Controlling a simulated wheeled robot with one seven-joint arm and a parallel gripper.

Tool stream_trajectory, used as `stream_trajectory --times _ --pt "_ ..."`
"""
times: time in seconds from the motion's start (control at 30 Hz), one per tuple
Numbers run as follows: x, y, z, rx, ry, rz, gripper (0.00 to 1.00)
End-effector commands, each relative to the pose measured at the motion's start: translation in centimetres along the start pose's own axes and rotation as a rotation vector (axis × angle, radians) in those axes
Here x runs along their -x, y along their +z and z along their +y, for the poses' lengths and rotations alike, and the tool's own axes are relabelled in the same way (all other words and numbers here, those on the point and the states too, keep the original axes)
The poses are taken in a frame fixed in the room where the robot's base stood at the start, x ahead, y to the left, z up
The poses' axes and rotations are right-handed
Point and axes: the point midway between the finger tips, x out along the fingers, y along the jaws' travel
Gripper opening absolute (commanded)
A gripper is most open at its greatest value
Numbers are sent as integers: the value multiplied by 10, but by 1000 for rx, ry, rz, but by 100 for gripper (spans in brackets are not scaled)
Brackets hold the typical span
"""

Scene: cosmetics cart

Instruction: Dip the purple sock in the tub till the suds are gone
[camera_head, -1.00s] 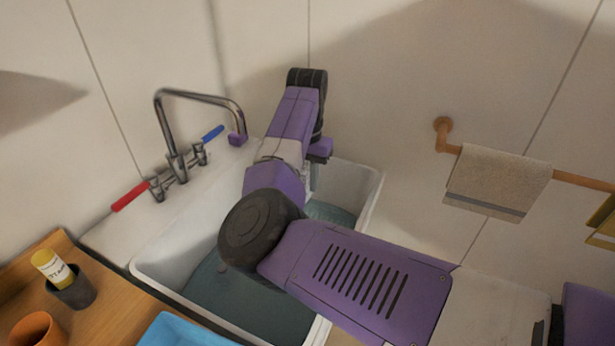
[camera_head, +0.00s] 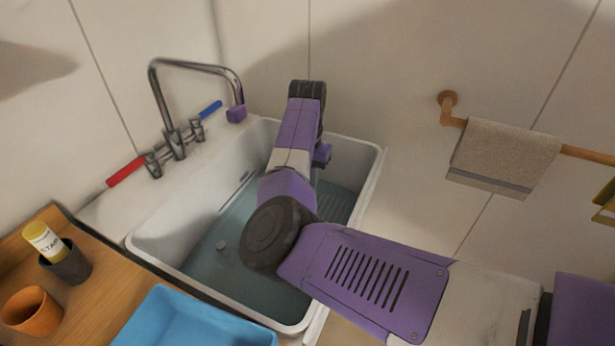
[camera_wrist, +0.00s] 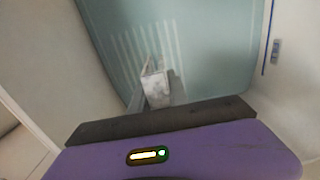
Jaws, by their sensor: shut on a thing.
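The white tub (camera_head: 150,250) holds blue-green water (camera_head: 215,268). In the wrist view the water (camera_wrist: 215,60) lies under my gripper (camera_wrist: 155,92). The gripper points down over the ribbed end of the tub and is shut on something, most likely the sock. A pale, mottled patch shows at the fingertips, but I cannot make out purple cloth or tell suds from finger there. I cannot tell whether the held thing touches the water. In the head view my own arm hides the fingers and what they hold.
A tap (camera_head: 175,100) with a red handle (camera_head: 125,172) and blue handle (camera_head: 210,109) stands behind the tub. A blue tray (camera_head: 200,322), an orange cup (camera_head: 32,312) and a dark cup (camera_head: 68,266) with a yellow bottle (camera_head: 43,240) are front left. A towel (camera_head: 505,155) hangs right.

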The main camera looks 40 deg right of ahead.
Motion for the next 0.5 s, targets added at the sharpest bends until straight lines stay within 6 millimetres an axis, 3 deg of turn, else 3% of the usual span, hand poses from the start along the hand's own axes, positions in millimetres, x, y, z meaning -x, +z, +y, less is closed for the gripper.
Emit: stream_trajectory --times 0.5 --pt "-50 0 0 1 2 -1 0"
